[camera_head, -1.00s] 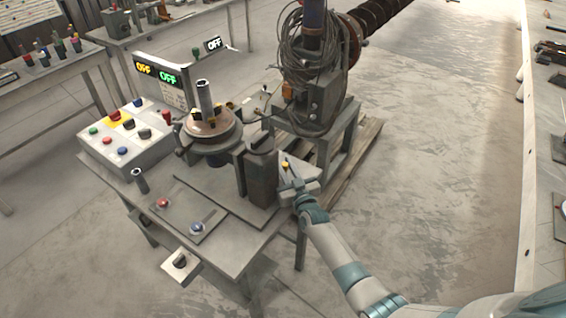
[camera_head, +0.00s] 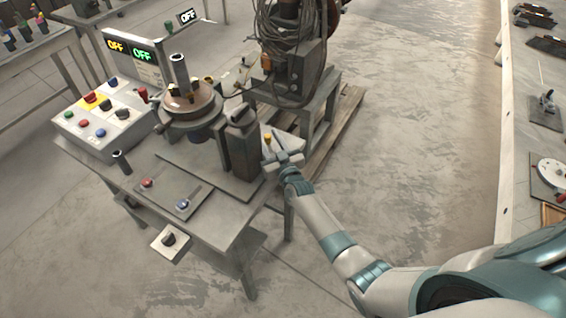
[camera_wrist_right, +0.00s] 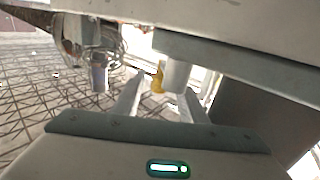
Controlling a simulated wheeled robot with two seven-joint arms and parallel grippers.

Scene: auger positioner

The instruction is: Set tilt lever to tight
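My right gripper (camera_head: 272,147) is at the right side of the workbench positioner, beside a dark grey upright block (camera_head: 242,150). In the right wrist view its two fingers (camera_wrist_right: 160,97) stand apart, with a yellow-tipped part (camera_wrist_right: 158,78) and a pale cylinder (camera_wrist_right: 177,75) seen beyond and between them. I cannot tell whether they touch. A yellow-orange knob (camera_head: 268,138) shows by the fingertips in the head view. No readable label marks the tilt lever, so I cannot tell which part it is or its setting. My left gripper is out of view.
A button panel (camera_head: 103,122) and a round turntable (camera_head: 190,101) are on the bench, left of the block. A cable-draped machine (camera_head: 296,70) stands behind. Floor to the right is clear.

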